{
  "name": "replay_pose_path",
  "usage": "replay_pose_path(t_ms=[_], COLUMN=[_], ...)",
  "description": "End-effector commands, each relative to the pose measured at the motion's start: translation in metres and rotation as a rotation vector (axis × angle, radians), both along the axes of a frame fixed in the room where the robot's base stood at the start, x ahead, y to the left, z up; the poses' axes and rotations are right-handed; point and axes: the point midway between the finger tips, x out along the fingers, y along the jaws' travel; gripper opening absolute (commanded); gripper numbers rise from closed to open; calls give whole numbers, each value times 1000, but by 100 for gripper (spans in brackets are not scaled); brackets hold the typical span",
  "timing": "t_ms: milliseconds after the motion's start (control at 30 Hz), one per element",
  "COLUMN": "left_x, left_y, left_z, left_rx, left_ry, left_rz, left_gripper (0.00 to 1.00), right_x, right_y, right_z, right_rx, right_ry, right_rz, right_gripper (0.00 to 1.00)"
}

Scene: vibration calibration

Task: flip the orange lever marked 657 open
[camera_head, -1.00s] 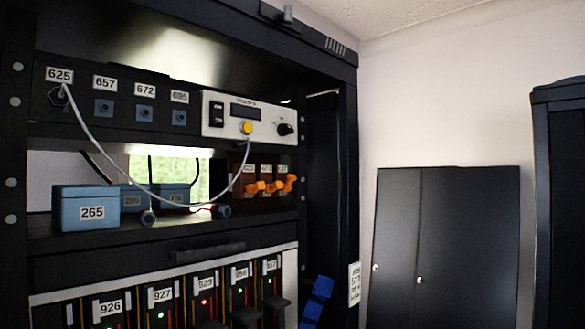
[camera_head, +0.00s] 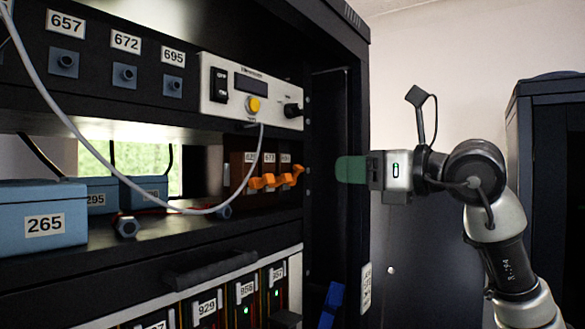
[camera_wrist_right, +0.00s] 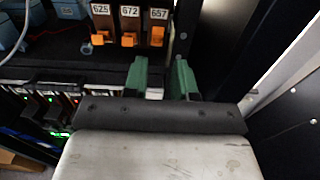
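Three orange levers sit side by side on a brown block on the rack's shelf. The lever marked 657 (camera_wrist_right: 157,36) is the rightmost in the right wrist view, beside 672 (camera_wrist_right: 129,39) and 625 (camera_wrist_right: 98,38). In the head view the rightmost lever (camera_head: 292,176) angles up at its right end; the labels there are too small to read surely. My right gripper (camera_head: 352,170) is to the right of the levers, apart from them. Its green fingers (camera_wrist_right: 160,78) are parted and empty in the wrist view. My left gripper is not in view.
A grey cable (camera_head: 100,165) loops in front of the shelf to the white control box (camera_head: 222,85) above the levers. The rack's dark right post (camera_head: 340,110) stands near my gripper. Blue boxes (camera_head: 45,222) sit at left; a dark cabinet (camera_head: 545,120) stands at right.

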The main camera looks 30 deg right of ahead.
Motion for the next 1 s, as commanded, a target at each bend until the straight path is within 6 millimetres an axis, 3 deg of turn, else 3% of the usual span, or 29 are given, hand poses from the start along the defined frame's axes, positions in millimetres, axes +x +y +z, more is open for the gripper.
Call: replay_pose_path(t_ms=[300, 500, 933, 1000], left_x=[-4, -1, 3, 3], left_y=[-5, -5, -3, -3], left_z=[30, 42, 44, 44], left_rx=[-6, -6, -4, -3], left_ry=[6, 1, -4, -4], left_rz=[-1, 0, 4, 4], left_gripper=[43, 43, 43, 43], right_x=[56, 82, 91, 91], right_y=[25, 36, 39, 39], right_z=[3, 2, -1, -1], right_rx=[0, 1, 0, 0], right_ry=[4, 4, 0, 0], right_rz=[9, 8, 7, 7], right_gripper=[27, 27, 27, 16])
